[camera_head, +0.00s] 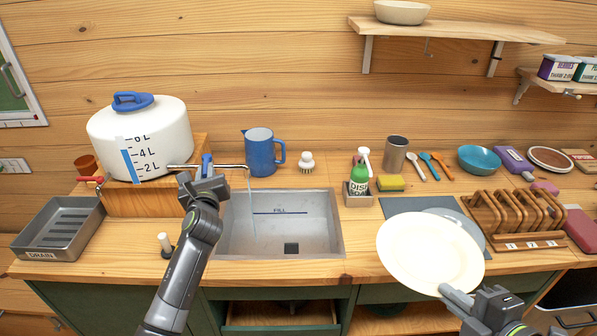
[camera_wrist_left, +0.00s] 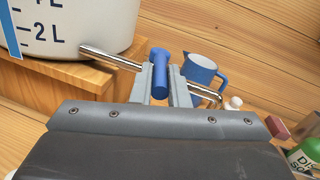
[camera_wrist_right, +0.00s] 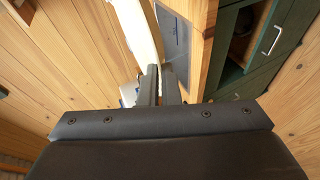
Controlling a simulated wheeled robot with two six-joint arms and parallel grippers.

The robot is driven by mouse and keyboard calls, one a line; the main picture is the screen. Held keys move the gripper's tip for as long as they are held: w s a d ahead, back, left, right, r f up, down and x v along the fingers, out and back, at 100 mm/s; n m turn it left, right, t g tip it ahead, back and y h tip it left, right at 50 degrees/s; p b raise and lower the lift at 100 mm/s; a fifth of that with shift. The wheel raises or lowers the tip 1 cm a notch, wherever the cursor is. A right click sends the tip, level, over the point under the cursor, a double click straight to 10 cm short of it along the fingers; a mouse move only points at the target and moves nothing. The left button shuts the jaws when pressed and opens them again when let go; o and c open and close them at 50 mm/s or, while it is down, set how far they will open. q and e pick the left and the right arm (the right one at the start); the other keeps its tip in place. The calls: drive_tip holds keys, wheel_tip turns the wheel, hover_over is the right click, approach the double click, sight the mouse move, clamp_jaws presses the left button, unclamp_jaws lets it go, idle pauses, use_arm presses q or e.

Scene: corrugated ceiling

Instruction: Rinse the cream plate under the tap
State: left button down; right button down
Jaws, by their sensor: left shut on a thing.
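The cream plate (camera_head: 425,250) is tilted over the counter to the right of the sink (camera_head: 225,243). My right gripper (camera_head: 446,292) is shut on its lower right rim; the plate's edge shows in the right wrist view (camera_wrist_right: 143,35). The metal tap (camera_head: 232,167) reaches over the sink from the white water container (camera_head: 145,140). My left gripper (camera_head: 207,180) is shut on the tap's blue handle (camera_wrist_left: 160,70). A thin stream of water (camera_head: 252,205) runs from the spout into the sink. The plate is apart from the stream.
A yellow sponge (camera_head: 390,183) lies beside the soap. A wooden rack (camera_head: 515,215) stands at right, and a drain tray (camera_head: 60,232) at left.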

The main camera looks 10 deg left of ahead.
use_arm(q)
drive_tip(key=shift+w+d+n+g+y, duration=0.1)
drive_tip(key=shift+d+n+g+y, duration=0.15)
drive_tip(key=shift+y, duration=0.25)
drive_tip(key=shift+w+d+n+g+y, duration=0.1)
drive_tip(key=shift+n+g+y, duration=0.2)
drive_tip(key=shift+y, duration=0.2)
drive_tip(key=c, duration=1.4)
unclamp_jaws()
drive_tip(key=b+v, duration=0.1)
drive_tip(key=v, duration=1.1)
drive_tip(key=shift+f+b, duration=0.15)
drive_tip(key=shift+b, duration=0.25)
